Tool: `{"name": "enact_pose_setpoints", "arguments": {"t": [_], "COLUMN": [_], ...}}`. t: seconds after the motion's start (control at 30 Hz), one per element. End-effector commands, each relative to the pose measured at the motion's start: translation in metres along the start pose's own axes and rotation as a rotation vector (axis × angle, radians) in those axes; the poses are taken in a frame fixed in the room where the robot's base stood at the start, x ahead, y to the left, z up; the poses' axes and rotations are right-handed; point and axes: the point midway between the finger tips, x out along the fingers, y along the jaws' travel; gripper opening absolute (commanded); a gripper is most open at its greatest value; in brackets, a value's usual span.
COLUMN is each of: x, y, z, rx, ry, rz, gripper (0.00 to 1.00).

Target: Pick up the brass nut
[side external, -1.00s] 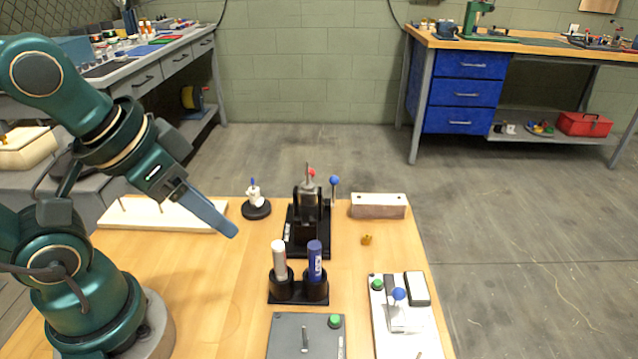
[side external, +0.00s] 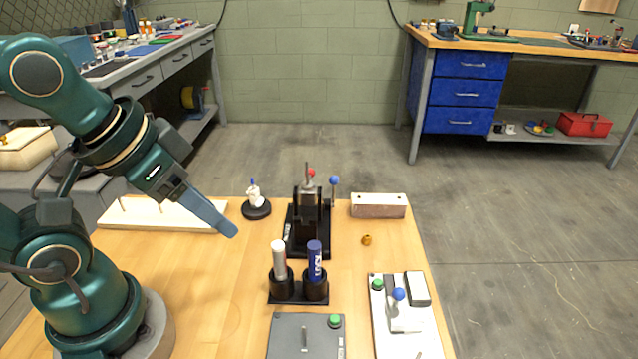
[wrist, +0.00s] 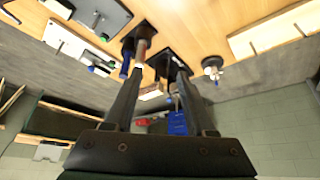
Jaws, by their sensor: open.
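The brass nut (side external: 366,240) is a small gold piece on the bare wood of the table, in front of the pale block and right of the black clamp fixture. My gripper (side external: 232,233) is above the table, left of the fixture and well apart from the nut. In the wrist view my gripper (wrist: 160,72) shows its two dark fingers spread, with nothing seen held between them. I cannot make out the nut in the wrist view.
The block (side external: 378,206) lies behind the nut; a white panel (side external: 405,335) lies in front. A small black-based stand (side external: 256,209) is further back.

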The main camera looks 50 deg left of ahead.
Motion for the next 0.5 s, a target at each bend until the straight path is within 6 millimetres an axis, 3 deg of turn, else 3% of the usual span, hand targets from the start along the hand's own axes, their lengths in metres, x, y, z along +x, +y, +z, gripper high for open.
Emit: {"name": "enact_pose_setpoints", "arguments": {"t": [0.23,0.5], "x": [-0.001,-0.01], "y": [-0.001,-0.01], "z": [-0.004,-0.073], "rx": [-0.064,-0.261], "ry": [0.017,0.121], "rz": [-0.006,-0.043], "gripper": [0.56,0.56]}}
